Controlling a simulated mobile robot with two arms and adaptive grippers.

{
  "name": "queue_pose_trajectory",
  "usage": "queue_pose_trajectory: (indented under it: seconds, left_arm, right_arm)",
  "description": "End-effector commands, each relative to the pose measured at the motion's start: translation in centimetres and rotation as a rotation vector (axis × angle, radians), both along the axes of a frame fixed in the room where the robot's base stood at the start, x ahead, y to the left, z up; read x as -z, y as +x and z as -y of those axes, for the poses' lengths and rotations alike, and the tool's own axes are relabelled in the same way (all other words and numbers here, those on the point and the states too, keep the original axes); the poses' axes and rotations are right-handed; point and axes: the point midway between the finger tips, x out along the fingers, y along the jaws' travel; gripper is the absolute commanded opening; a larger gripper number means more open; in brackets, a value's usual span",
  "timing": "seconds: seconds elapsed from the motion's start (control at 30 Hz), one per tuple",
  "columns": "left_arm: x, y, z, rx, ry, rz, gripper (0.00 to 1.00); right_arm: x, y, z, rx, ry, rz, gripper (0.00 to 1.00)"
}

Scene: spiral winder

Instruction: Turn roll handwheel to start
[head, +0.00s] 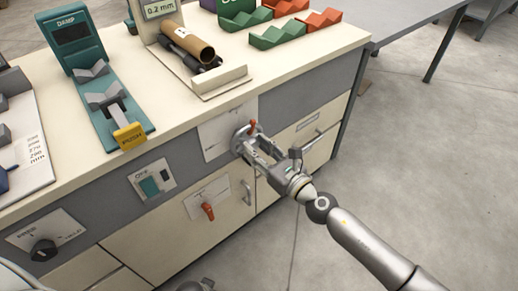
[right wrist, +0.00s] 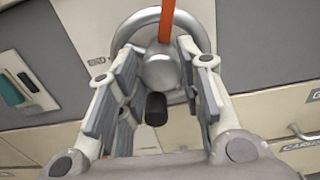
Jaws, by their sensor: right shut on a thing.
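The roll handwheel (head: 238,137) is a grey metal wheel on a pale plate on the front of the bench. An orange-red pointer or handle stands up at its top. In the right wrist view the handwheel's rim (right wrist: 128,30) arcs behind a round hub and a short black knob. My right gripper (head: 254,144) reaches it from the lower right, and its fingers (right wrist: 160,88) lie on both sides of the hub, shut on the handwheel. The fingers hide part of the rim. A grey piece at the bottom edge of the head view looks like my left gripper (head: 197,286), mostly cut off.
Below the handwheel is an orange lever (head: 208,211) on a white plate, with a door handle (head: 247,192) beside it. A switch panel (head: 152,182) and a black rotary knob (head: 43,249) lie left. A cardboard tube (head: 188,43) rests on the benchtop. Floor right is clear.

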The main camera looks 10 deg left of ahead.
Motion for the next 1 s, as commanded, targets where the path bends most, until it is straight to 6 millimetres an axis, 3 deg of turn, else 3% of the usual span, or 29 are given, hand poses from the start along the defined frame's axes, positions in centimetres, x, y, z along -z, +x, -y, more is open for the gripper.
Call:
queue_pose_trajectory:
  seconds: [0.4,1.0]
  left_arm:
    - [0.52,-0.69,-0.12,0.001,0.003,-0.015,0.55]
    - [0.61,-0.69,-0.05,0.002,0.002,-0.012,0.55]
  right_arm:
    - [0.11,-0.12,-0.08,-0.001,-0.168,0.212,0.10]
    - [0.14,-0.16,-0.10,-0.001,-0.216,0.274,0.10]
